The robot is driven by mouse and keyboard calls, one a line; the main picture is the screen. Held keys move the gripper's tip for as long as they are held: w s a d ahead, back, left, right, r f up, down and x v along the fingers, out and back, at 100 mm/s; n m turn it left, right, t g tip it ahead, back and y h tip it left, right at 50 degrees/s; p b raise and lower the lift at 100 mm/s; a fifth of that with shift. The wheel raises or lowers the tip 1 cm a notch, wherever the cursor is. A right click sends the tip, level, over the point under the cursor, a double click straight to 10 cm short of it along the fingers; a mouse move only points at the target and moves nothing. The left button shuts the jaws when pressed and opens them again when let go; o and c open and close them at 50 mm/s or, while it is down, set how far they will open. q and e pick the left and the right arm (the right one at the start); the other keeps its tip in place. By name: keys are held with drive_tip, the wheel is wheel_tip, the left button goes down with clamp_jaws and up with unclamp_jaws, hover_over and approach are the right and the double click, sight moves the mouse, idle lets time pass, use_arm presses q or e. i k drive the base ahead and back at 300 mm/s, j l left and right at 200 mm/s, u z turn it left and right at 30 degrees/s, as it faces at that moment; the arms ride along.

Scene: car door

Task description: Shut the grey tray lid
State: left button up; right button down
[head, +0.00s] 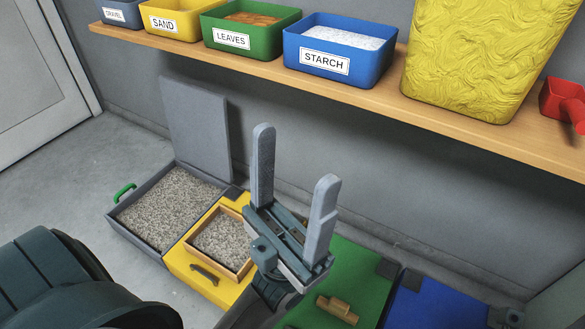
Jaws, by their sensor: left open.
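The grey tray (153,250) stands on the floor at the left, filled with gravel-like material. Its grey lid (199,128) stands open and upright at the tray's back edge, near the wall. A green handle (124,192) sits at the tray's left side. My left gripper (295,160) is in the middle of the view, with its two fingers pointing up and spread apart. It is open and empty, to the right of the lid and apart from it. My right gripper is not in view.
A yellow lid (184,265) carries a small wooden box of gravel (224,243). Green (355,274) and blue (432,303) lids lie to the right. A wooden shelf (250,62) with several bins runs above. Floor is clear at left.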

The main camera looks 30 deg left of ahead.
sight(196, 117)
drive_tip(key=u, duration=2.05)
drive_tip(key=i+j, duration=0.7)
drive_tip(key=j, duration=0.2)
drive_tip(key=z, duration=2)
